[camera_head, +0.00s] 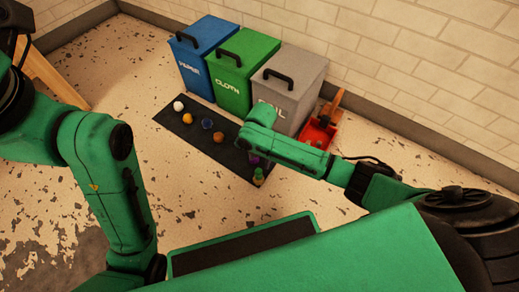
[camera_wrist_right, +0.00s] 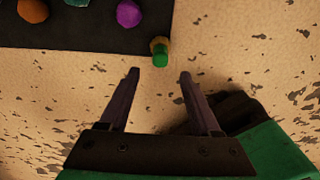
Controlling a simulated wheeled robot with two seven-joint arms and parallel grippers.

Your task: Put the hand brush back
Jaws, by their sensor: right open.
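A red dustpan-like tray (camera_head: 317,133) stands on the floor to the right of the grey bin. A brown wooden piece (camera_head: 332,104) rises at its back; it may be the hand brush, but it is too small to be sure. In the right wrist view my right gripper (camera_wrist_right: 160,78) is open and empty, its two dark fingers apart over bare floor. It is just below a green roll with a yellowish end (camera_wrist_right: 160,50). In the head view the right gripper's fingers are hidden by my arm. My left gripper is out of view.
Blue (camera_head: 207,65), green (camera_head: 240,75) and grey (camera_head: 298,85) lidded bins stand along the brick wall. A dark mat (camera_head: 168,119) before them holds several coloured items, including a purple one (camera_wrist_right: 129,14).

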